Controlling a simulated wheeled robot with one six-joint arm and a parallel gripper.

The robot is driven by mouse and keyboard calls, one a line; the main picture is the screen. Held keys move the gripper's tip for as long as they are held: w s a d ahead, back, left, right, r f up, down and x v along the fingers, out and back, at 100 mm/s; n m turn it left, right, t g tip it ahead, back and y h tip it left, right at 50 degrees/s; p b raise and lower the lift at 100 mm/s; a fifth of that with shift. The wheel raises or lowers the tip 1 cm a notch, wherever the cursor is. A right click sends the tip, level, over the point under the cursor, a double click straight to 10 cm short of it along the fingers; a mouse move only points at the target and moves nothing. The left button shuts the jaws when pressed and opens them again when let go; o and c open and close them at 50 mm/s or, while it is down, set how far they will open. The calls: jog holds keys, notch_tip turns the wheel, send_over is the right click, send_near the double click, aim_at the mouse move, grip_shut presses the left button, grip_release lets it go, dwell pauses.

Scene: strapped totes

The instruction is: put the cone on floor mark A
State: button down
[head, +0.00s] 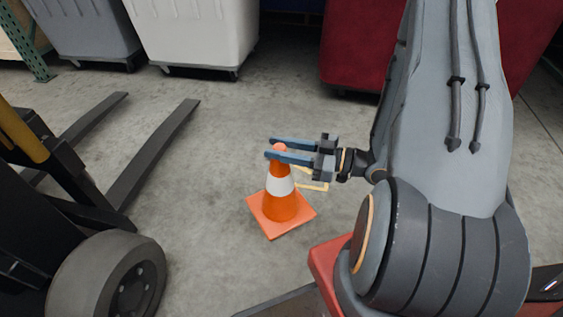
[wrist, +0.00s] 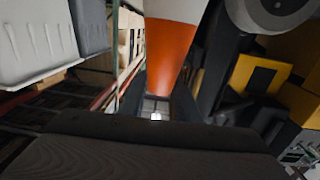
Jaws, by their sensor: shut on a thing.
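The orange cone (head: 281,207) has a white band and a square orange base, and it is upright near the middle of the head view. My gripper (head: 271,149) comes in from the right, with its two blue fingers shut on the cone's tip. I cannot tell whether the base touches the floor. In the wrist view the cone (wrist: 172,57) narrows down to between the fingers. A pale yellow floor outline (head: 318,187) shows just right of and behind the cone. It is partly hidden by the cone and gripper, and no letter is readable.
A forklift with dark forks (head: 155,150) and a large wheel (head: 110,280) is on the left. A grey bin (head: 85,30), a white bin (head: 195,32) and a red bin (head: 350,45) line the back. Bare concrete lies between the forks and the cone.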

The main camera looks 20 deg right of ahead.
jog(key=w+d+f+m+t+h+b, duration=0.3)
jog(key=w+d+m+t+h, duration=0.15)
jog(key=w+d, duration=0.8)
jog(key=w+d+f+m+t+h+b, duration=0.35)
jog(key=w+d+h, duration=0.25)
jog(key=w+d, duration=0.65)
notch_tip(320, 180, down, 10)
jog(key=w+a+g+b, duration=0.1)
jog(key=w+a+b, duration=0.1)
jog(key=b, duration=0.3)
jog(key=shift+w+a, duration=0.2)
jog(key=shift+a, duration=0.1)
jog(key=shift+f, duration=0.1)
jog(key=c, duration=1.3)
grip_release()
jog(key=shift+f, duration=0.1)
jog(key=shift+c, duration=0.2)
jog(key=shift+o, duration=0.2)
